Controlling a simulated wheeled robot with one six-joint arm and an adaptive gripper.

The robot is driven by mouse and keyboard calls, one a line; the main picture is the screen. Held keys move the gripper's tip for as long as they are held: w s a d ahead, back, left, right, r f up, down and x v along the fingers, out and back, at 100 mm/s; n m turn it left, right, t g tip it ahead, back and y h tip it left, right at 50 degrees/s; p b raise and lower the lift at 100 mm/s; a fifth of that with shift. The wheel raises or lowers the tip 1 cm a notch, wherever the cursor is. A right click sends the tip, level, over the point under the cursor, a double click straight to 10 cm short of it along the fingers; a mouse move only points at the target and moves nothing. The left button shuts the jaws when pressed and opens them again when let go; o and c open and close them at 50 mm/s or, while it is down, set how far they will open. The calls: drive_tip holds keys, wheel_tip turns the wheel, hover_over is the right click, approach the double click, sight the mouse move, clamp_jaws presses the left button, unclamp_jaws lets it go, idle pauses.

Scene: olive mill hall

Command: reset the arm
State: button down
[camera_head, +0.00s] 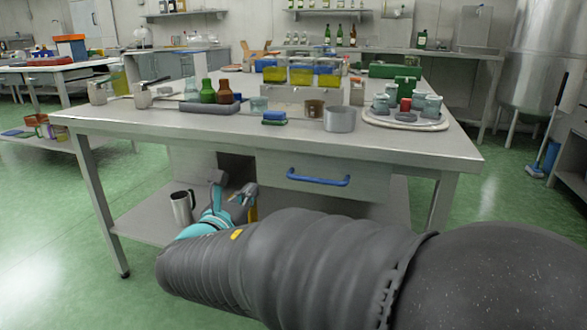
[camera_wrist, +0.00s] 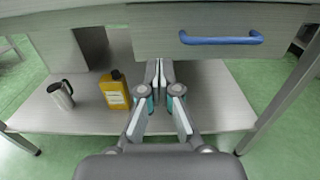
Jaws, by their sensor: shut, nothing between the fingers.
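My arm reaches across the front of the grey table (camera_head: 300,145) in the head view, its sleeved links covering the lower middle and right. My gripper (camera_head: 243,192) is low, below the tabletop and left of the closed drawer with a blue handle (camera_head: 318,179). In the wrist view my gripper (camera_wrist: 159,75) is shut and empty, its fingertips together under the drawer front (camera_wrist: 215,45). The blue handle (camera_wrist: 220,38) is above and to the right of the fingertips. Nothing is seen between the fingers.
On the lower shelf (camera_wrist: 215,105) stand a yellow bottle (camera_wrist: 114,92) and a steel jug (camera_wrist: 61,95), left of my gripper. The tabletop holds bottles, a round tray (camera_head: 378,120) with jars, and a metal pot (camera_head: 340,119).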

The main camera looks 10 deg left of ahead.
drive_tip(key=s+d+f+m+g+h, duration=0.1)
drive_tip(key=s+d+f+m+g, duration=0.2)
drive_tip(key=f+m, duration=0.4)
drive_tip(key=s+d+f+m+g+p, duration=0.1)
drive_tip(key=s+d+f+m+g, duration=0.1)
drive_tip(key=d+m, duration=0.15)
drive_tip(key=s+d+f+m+g+h, duration=0.1)
drive_tip(key=s+d+f+m+g, duration=0.15)
drive_tip(key=d, duration=0.25)
drive_tip(key=s+d+f+m+g+p, duration=0.1)
drive_tip(key=d+m+g, duration=0.2)
drive_tip(key=d, duration=0.2)
drive_tip(key=s+d+r+m+g+y+p, duration=0.1)
drive_tip(key=s+d+r+m+p, duration=0.2)
drive_tip(key=d+m, duration=0.6)
drive_tip(key=s+d+r+m+g+y+p, duration=0.1)
drive_tip(key=s+d+r+m+y+p, duration=0.1)
drive_tip(key=s+d+r+m, duration=0.5)
drive_tip(key=s+d+m+p, duration=0.1)
drive_tip(key=s+d+m, duration=0.2)
drive_tip(key=d, duration=0.2)
drive_tip(key=shift+d+r+y+p, duration=0.2)
drive_tip(key=shift+y+p, duration=0.1)
drive_tip(key=shift+p, duration=0.1)
